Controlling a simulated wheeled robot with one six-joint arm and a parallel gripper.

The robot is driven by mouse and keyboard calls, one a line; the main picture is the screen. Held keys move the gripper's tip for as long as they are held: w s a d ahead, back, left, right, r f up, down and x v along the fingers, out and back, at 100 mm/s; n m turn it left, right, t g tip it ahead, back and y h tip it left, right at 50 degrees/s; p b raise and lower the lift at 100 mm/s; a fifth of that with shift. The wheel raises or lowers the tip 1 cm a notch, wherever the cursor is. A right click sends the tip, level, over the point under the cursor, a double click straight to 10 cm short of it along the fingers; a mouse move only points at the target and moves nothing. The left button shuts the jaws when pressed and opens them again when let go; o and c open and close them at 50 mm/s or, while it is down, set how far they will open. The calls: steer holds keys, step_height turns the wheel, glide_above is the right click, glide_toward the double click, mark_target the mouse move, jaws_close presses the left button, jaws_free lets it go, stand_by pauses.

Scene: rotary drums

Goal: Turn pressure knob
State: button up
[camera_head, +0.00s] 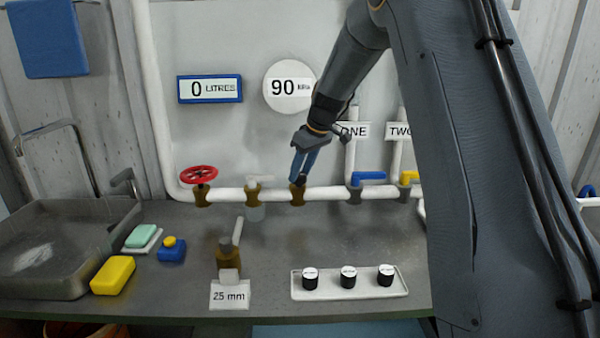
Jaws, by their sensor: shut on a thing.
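The white pipe (330,193) runs along the back wall above the counter. A brass fitting (298,196) sits on it below the round gauge (289,87), which reads 90 with a small unit label. My gripper (301,177) points down at the top of this fitting, its blue fingers shut on the pressure knob there. The fingers hide most of the knob, so its angle cannot be told. My arm comes in from the upper right.
A red handwheel (199,174), a pale-handled valve (254,184), a blue lever (368,178) and a yellow lever (409,177) sit along the pipe. A display (209,88) reads 0 LITRES. A tray (402,292) with black knobs stands at the front.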

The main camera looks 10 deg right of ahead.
steer(key=o, duration=1)
steer(key=shift+o, duration=0.2)
steer(key=b+v, duration=0.2)
steer(key=v, duration=0.5)
steer(key=shift+r, duration=0.4)
steer(key=shift+s+d, duration=0.1)
steer(key=shift+d, duration=0.05)
